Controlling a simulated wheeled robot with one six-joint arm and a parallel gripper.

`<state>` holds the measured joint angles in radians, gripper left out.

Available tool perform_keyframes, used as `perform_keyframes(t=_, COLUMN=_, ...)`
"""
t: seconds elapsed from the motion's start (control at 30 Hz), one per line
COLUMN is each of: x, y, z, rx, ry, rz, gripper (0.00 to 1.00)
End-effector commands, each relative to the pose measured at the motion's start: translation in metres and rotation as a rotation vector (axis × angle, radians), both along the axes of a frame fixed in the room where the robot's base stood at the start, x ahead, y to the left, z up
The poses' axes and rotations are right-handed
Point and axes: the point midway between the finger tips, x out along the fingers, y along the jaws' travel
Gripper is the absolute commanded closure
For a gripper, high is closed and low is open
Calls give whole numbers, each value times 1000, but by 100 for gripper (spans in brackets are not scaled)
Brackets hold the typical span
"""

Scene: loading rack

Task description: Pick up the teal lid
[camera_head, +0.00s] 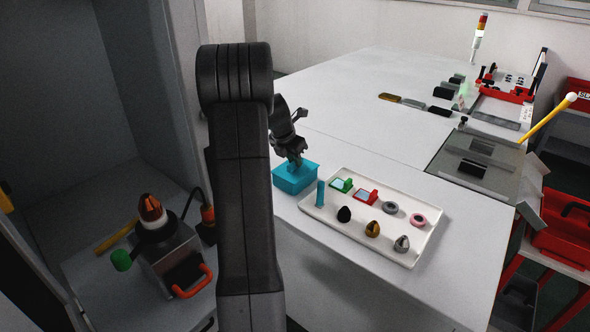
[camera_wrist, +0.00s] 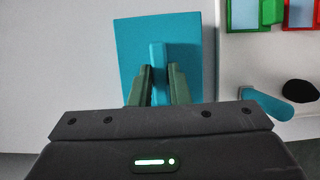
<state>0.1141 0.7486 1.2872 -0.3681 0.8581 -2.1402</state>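The teal lid (camera_head: 293,174) shows as the top of a teal box on the white table, left of the white tray. In the wrist view the lid (camera_wrist: 190,60) is a flat teal plate with a raised bar-shaped handle (camera_wrist: 158,62). My gripper (camera_head: 296,161) is over it, pointing down. In the wrist view the dark green fingers of my gripper (camera_wrist: 159,85) lie close against both sides of the handle, with no clear gap. The lid appears to rest on the box; any lift is too small to tell.
The white tray (camera_head: 327,222) holds a teal peg (camera_head: 320,194), green (camera_head: 342,185) and red (camera_head: 367,197) pieces, rings and several egg-shaped pieces. The peg stands close to the box's right side. The table (camera_head: 345,110) is clear behind the box.

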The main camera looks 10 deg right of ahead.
Motion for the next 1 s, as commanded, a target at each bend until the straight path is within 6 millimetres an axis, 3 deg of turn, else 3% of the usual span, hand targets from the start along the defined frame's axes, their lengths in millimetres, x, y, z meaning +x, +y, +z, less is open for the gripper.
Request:
perform_keyframes(t=0.33, x=1, y=0, z=11, rx=0, ry=-4, rz=0, gripper=100)
perform_keyframes(t=0.7, x=1, y=0, z=80, rx=-1, ry=-5, rz=-1, gripper=100)
perform_keyframes(t=1.0, x=0, y=0, z=111, rx=-2, ry=-1, rz=0, gripper=100)
